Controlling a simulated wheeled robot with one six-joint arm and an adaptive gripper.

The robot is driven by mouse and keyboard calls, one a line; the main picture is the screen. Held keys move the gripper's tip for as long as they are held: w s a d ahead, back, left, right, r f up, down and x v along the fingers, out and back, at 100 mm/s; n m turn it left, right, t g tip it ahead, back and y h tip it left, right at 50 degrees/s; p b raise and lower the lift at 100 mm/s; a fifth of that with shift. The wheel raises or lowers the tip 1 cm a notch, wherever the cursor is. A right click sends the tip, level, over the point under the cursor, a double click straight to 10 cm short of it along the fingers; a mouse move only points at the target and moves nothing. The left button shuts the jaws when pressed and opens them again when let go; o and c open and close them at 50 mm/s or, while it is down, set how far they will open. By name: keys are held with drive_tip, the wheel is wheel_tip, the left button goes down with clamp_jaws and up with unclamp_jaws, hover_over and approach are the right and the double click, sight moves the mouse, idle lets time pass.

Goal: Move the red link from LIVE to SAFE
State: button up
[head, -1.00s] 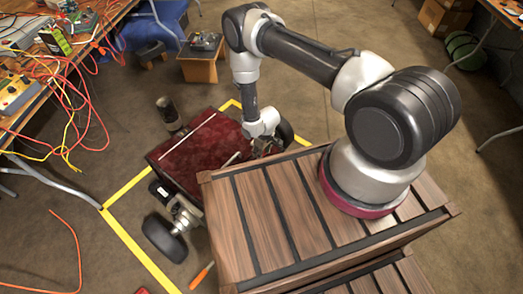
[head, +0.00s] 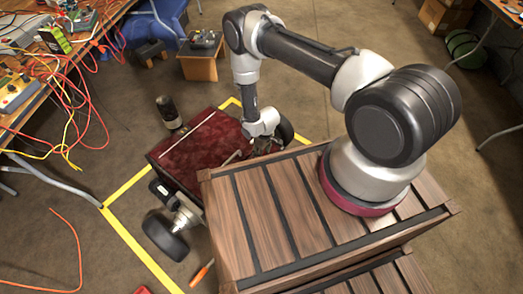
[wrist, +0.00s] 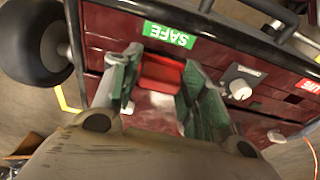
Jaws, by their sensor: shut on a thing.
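The red link (wrist: 160,75) is between the fingers of my gripper (wrist: 155,85) in the wrist view. The gripper is shut on it. The link is at the dark red panel just under the green SAFE label (wrist: 169,34), which reads upside down. I cannot tell whether it is seated in the panel. The red LIVE label (wrist: 308,85) is at the right edge of the wrist view. In the head view my gripper (head: 262,145) is at the near right side of the dark red wheeled machine (head: 205,150), and the link is hidden.
A light knob (wrist: 240,88) sits on the panel right of the fingers. A dark wheel (wrist: 35,50) is at the left. Yellow tape (head: 140,248) marks the floor around the machine. A cluttered bench (head: 22,105) stands at the left; an orange screwdriver (head: 202,274) lies on the floor.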

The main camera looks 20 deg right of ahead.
drive_tip(key=shift+f, duration=0.9)
drive_tip(key=o, duration=1.1)
wheel_tip(320, 180, up, 12)
drive_tip(key=s, duration=0.1)
drive_tip(key=shift+d, duration=0.4)
drive_tip(key=shift+s+f, duration=0.1)
